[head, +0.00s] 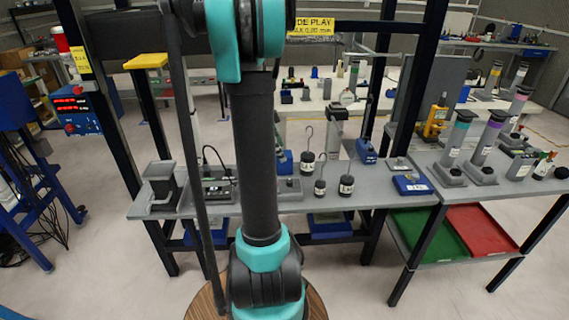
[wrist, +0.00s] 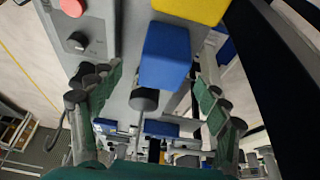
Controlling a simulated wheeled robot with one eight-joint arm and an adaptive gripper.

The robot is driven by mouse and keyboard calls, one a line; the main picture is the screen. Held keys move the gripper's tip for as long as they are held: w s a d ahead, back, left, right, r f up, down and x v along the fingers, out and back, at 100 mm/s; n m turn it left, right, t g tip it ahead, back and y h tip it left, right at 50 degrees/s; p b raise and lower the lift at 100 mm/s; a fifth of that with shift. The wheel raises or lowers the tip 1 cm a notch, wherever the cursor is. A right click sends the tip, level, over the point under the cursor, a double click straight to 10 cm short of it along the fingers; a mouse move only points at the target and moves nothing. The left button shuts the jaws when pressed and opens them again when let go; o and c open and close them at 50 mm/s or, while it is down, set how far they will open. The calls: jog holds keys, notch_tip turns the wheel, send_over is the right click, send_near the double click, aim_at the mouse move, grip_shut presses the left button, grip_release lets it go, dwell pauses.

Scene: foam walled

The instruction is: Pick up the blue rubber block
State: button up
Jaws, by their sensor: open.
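In the wrist view a blue block (wrist: 165,55) with plain flat faces shows ahead of my gripper (wrist: 157,80). The gripper's two green-padded fingers are spread wide, one on each side of the picture, with the block between their lines and a clear gap at each side. Nothing is held. A dark round-ended cylinder (wrist: 144,99) shows just below the block in the picture. In the head view my gripper is out of sight and my arm hides part of the bench. I cannot tell which blue item there is this block.
In the wrist view a yellow object (wrist: 190,8) is close above the block, and a grey box with a red button and black knob (wrist: 78,42) is at left. In the head view a grey bench (head: 330,199) carries several hooked weights; red (head: 481,230) and green trays sit lower right.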

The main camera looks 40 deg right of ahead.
aim_at(288, 162)
jog(key=x, duration=0.7)
jog(key=shift+w+d, duration=0.1)
jog(key=shift+d, duration=0.1)
jog(key=shift+c, duration=0.6)
jog(key=c, duration=1.3)
jog(key=shift+c, duration=0.2)
